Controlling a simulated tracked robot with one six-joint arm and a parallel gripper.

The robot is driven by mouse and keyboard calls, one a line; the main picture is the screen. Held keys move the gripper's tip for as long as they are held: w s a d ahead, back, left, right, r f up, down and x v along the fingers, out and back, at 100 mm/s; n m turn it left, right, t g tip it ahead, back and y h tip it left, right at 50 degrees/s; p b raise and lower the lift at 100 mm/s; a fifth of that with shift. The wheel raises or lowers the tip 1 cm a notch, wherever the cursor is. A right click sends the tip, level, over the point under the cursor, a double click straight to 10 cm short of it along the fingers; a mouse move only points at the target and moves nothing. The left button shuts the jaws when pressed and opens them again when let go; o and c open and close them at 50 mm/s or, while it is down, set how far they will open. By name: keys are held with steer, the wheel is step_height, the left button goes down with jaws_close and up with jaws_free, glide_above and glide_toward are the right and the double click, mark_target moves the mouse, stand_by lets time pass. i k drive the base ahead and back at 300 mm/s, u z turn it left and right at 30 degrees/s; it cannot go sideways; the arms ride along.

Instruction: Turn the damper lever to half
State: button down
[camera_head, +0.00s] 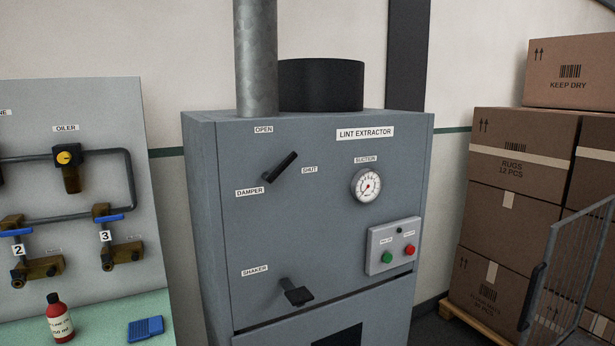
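The damper lever (281,167) is a black handle on the front of the grey lint extractor cabinet (315,215). It is tilted, with its free end up and to the right of its pivot. The OPEN label (263,129) is above the lever and the SHUT label (309,170) is to its right; the handle points between the two. The DAMPER label (249,192) is just below and left of the pivot. My gripper is not in view.
A shaker handle (297,292) sticks out lower on the cabinet. A suction gauge (366,185) and a button box (393,245) are to the right. A pipe panel (75,190) stands left, above a bench with a red bottle (59,318). Stacked boxes (520,190) and a wire cart (570,265) are right.

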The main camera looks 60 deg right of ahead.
mark_target(271, 178)
steer(key=k, duration=1)
steer(key=z, duration=0.35)
steer(key=i, duration=1)
steer(key=z, duration=0.1)
